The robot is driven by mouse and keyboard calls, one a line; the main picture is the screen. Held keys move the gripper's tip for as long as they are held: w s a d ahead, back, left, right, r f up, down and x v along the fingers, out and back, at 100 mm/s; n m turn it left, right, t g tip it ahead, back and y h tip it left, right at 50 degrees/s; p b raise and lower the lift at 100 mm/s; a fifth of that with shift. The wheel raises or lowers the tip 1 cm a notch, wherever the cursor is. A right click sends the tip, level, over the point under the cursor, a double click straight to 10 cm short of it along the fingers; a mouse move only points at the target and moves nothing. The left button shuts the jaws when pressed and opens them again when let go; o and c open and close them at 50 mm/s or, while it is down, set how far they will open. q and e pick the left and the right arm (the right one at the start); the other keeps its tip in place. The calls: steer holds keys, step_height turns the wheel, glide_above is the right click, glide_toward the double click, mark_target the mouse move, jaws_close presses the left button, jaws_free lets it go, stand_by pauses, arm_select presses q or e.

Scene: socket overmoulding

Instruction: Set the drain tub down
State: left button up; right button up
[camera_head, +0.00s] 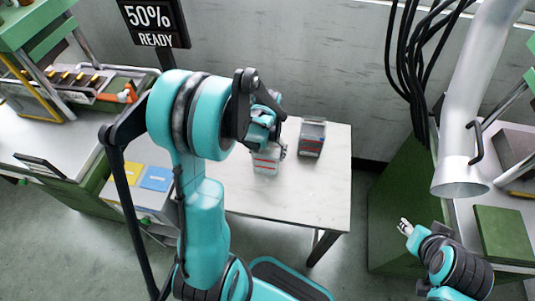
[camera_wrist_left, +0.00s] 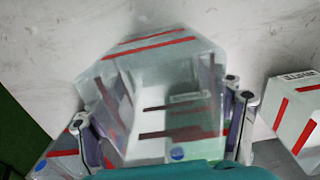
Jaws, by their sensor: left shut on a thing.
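The drain tub (camera_head: 266,163) is a pale, see-through box with red stripes, over the white table in the head view. In the left wrist view the tub (camera_wrist_left: 165,62) fills the middle, with a blue dot low on it. My left gripper (camera_head: 270,150) is shut on it; in the left wrist view the fingers of the left gripper (camera_wrist_left: 165,125) press its two sides. My arm partly covers the tub in the head view. I cannot tell whether its base touches the table. My right gripper (camera_head: 405,227) is far right, away from the tub, too small to read.
Another red-striped box (camera_head: 312,138) stands on the white table (camera_head: 325,190), right of the held tub; it also shows in the left wrist view (camera_wrist_left: 290,108). The table's front and right are clear. A metal duct (camera_head: 463,165) hangs at the right. A sign (camera_head: 153,22) reads "50% READY".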

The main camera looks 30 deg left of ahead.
arm_select(q)
steer(key=shift+f, duration=0.15)
steer(key=o, duration=1.2)
steer(key=shift+c, duration=0.2)
